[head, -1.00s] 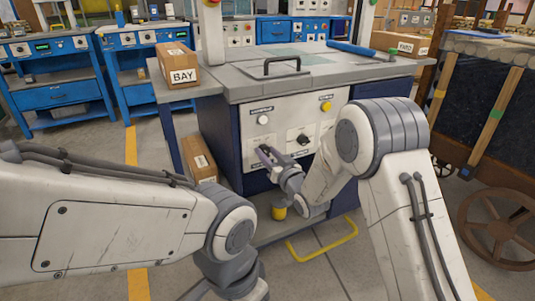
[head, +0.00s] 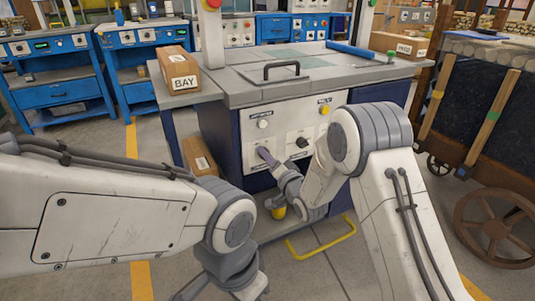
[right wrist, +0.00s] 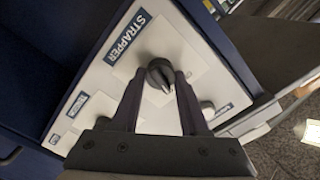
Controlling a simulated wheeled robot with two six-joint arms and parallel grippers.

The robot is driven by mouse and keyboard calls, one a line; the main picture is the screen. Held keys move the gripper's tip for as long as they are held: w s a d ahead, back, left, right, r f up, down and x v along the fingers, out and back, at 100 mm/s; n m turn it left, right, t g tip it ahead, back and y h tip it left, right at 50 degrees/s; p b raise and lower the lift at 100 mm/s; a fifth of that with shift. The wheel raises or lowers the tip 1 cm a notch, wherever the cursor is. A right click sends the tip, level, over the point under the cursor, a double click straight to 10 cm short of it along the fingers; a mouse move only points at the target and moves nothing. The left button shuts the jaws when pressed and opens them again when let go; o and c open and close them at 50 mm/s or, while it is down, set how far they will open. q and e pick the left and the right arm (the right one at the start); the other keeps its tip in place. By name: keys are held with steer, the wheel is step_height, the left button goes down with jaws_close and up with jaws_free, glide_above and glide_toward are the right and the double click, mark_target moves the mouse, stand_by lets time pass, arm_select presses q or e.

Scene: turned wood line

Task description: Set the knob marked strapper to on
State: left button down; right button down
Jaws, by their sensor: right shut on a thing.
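The white control panel (head: 285,122) is on the front of a dark blue cabinet. My right gripper (head: 265,153) is at the panel's lower left in the head view. In the right wrist view my right gripper (right wrist: 160,78) is shut on a dark round knob (right wrist: 160,72), with a finger on each side. A blue label reading STRAPPER (right wrist: 126,36) is beside this knob. A light mark shows on the knob, but its setting cannot be read. In the head view the gripper hides the knob.
The panel also has a black knob (head: 302,143), a white knob (head: 263,123) and a yellow button (head: 325,109). A yellow floor handle (head: 322,240) is below. A box marked BAY (head: 180,75) stands at the left on the grey top.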

steer(key=shift+m+p, duration=0.55)
steer(key=shift+m, duration=1.05)
steer(key=shift+f, duration=0.1)
steer(key=shift+c, duration=2.1)
jaws_free()
steer(key=p+v, duration=0.2)
steer(key=v, duration=0.8)
steer(key=shift+s+d, duration=0.15)
steer(key=shift+s, duration=0.05)
